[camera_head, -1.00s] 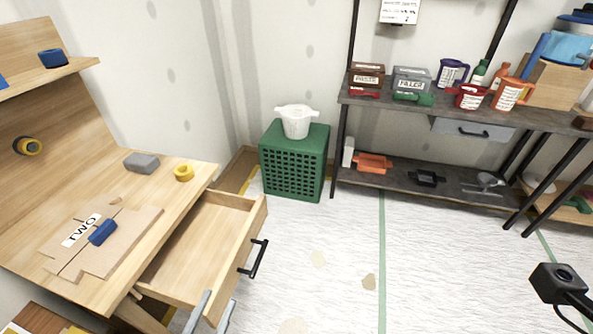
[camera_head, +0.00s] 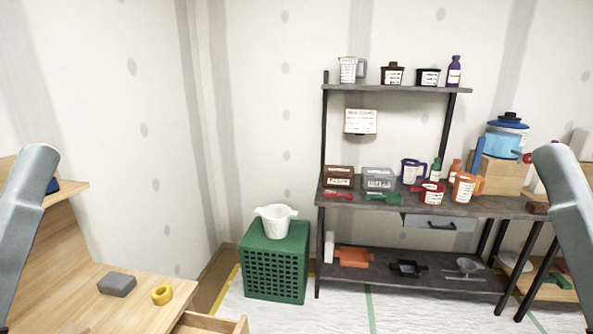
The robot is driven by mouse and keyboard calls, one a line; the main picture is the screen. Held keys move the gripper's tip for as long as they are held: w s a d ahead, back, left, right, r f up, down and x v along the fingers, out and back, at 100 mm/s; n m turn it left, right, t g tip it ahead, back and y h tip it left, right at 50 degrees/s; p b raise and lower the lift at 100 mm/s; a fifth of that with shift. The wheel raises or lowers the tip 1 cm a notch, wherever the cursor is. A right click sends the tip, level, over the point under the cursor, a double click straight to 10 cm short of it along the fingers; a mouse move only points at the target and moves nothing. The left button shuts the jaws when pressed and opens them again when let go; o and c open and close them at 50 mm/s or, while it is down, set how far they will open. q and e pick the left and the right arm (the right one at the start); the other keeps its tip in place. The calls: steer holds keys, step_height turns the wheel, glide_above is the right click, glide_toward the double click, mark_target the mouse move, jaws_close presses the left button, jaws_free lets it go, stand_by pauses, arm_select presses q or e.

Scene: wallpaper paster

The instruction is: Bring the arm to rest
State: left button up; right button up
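Two grey arm links of mine show in the head view, one at the left edge and one at the right edge. Both run down out of the picture. Neither gripper is in view, so I cannot see whether they hold anything. A wooden workbench stands at the lower left, with a grey block (camera_head: 117,284) and a yellow tape roll (camera_head: 162,294) on it. The top edge of a wooden drawer (camera_head: 212,322) shows at the bottom.
A green crate (camera_head: 275,262) with a white bucket (camera_head: 276,221) on top stands in the corner. White-covered floor (camera_head: 330,312) lies clear in front of the shelves.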

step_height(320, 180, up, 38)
steer(key=p, duration=3.7)
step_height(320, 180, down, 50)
steer(key=b, duration=5)
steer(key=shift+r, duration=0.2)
